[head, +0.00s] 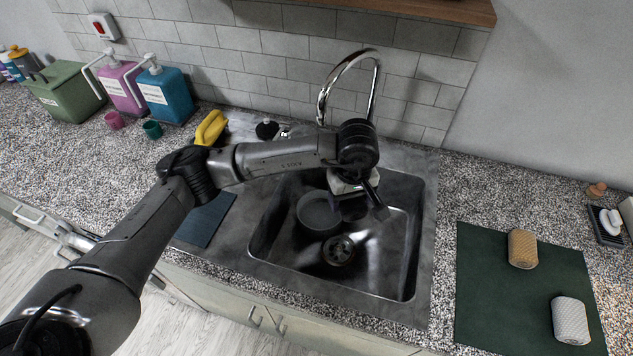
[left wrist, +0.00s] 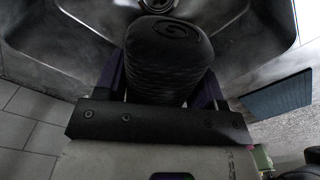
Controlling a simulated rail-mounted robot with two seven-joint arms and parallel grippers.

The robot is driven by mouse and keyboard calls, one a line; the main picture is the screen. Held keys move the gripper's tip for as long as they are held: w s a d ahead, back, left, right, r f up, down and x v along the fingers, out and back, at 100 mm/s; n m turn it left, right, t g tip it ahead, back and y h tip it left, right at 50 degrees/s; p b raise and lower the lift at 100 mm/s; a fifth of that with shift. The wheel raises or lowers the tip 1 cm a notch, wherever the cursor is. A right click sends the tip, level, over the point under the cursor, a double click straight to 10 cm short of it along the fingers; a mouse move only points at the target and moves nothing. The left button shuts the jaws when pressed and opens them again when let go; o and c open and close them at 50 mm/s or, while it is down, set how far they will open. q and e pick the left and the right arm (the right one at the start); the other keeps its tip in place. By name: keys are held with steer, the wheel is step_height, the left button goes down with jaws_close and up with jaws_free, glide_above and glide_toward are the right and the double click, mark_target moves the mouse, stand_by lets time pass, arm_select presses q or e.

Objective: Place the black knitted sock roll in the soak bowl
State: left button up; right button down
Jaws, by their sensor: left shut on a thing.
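My left gripper (head: 358,203) is over the sink, its fingers pointing down. It is shut on the black knitted sock roll (left wrist: 168,50), which sits between the two fingers in the left wrist view; its ribbed side and spiral end show there. In the head view the roll is dark against the gripper and hard to separate from it. The grey soak bowl (head: 314,214) stands in the sink, left of the gripper, its right side partly covered by the gripper and roll. My right gripper is not in view.
The sink (head: 385,275) has a drain (head: 339,250) and a tall curved faucet (head: 322,100) behind. A green mat (head: 490,285) with a tan roll (head: 522,249) and a white roll (head: 570,320) lies right. Soap bottles (head: 165,95) and a green bin (head: 66,92) stand left.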

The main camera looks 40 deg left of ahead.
arm_select(q)
steer(key=w+a+f+n+p, duration=0.25)
steer(key=a+f+n, duration=0.3)
steer(key=n, duration=3.25)
glide_above(320, 222)
step_height(320, 222, down, 5)
steer(key=shift+w+f, duration=0.15)
steer(key=shift+f, duration=0.1)
step_height(320, 222, down, 11)
steer(key=b, duration=0.8)
steer(key=shift+r, duration=0.1)
steer(key=o, duration=1)
